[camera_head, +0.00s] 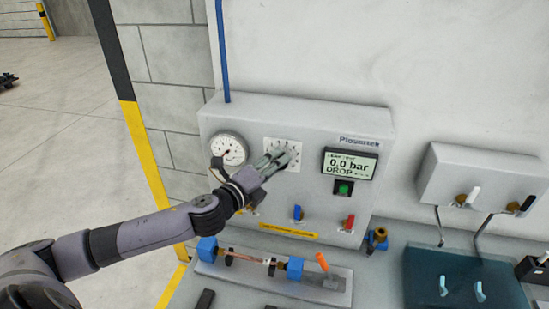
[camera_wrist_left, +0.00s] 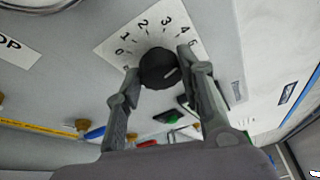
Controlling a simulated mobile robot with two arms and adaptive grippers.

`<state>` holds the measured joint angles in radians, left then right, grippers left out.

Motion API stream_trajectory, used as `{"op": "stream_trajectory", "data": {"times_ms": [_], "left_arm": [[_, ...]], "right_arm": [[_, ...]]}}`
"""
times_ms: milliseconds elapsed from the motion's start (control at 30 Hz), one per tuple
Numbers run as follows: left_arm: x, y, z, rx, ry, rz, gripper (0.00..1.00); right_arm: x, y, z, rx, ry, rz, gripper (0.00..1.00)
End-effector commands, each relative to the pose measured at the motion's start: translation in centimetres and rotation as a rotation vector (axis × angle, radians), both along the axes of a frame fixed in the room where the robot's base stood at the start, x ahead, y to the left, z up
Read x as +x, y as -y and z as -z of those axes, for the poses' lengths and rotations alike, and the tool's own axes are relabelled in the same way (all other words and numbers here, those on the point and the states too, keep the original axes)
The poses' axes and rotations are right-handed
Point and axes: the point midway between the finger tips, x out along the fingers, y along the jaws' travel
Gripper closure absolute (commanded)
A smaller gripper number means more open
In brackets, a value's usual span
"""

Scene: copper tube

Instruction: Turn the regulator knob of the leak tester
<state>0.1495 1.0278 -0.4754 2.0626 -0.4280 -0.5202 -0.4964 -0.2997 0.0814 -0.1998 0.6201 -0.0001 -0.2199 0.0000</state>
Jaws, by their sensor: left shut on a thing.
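The leak tester (camera_head: 229,117) is a light grey box on the wall side of the bench. Its regulator knob (camera_wrist_left: 158,68) is round and black, with a pale mark on its right side in the left wrist view. It sits on a white scale plate (camera_head: 294,147) with printed numbers. My left gripper (camera_head: 278,159) is shut on the knob, one finger on each side. In the head view the gripper hides the knob. The display (camera_head: 351,164) reads 0.0 bar and DROP. The round gauge (camera_head: 229,149) is left of the plate. My right gripper is not in view.
A green button (camera_head: 343,188) is under the display. Blue (camera_head: 298,212) and red (camera_head: 348,223) valve handles are lower on the tester. A copper tube (camera_head: 250,259) lies between blue clamps on the bench in front. A grey valve box (camera_head: 482,178) is on the right.

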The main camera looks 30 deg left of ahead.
Motion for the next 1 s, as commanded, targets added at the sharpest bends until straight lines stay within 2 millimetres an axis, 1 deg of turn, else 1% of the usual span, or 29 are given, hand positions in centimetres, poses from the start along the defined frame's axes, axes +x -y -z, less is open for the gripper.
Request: {"op": "stream_trajectory", "data": {"times_ms": [33,300,500,733,1000], "left_arm": [[0.06,-0.01,-0.43,0.045,-0.006,0.001,0.92],[0.08,0.1,-0.43,0.272,-0.067,0.001,0.92],[0.07,0.13,-0.44,0.403,-0.102,0.0,0.92],[0.05,0.21,-0.37,0.498,-0.129,0.001,0.92],[0.04,0.22,-0.33,0.538,-0.141,0.001,0.92]], "right_arm": [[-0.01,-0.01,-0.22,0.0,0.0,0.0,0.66],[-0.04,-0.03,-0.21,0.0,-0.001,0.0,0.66],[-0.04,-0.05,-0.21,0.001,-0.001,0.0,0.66],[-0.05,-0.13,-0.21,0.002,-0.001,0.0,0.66],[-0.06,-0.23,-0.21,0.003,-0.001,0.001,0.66]]}}
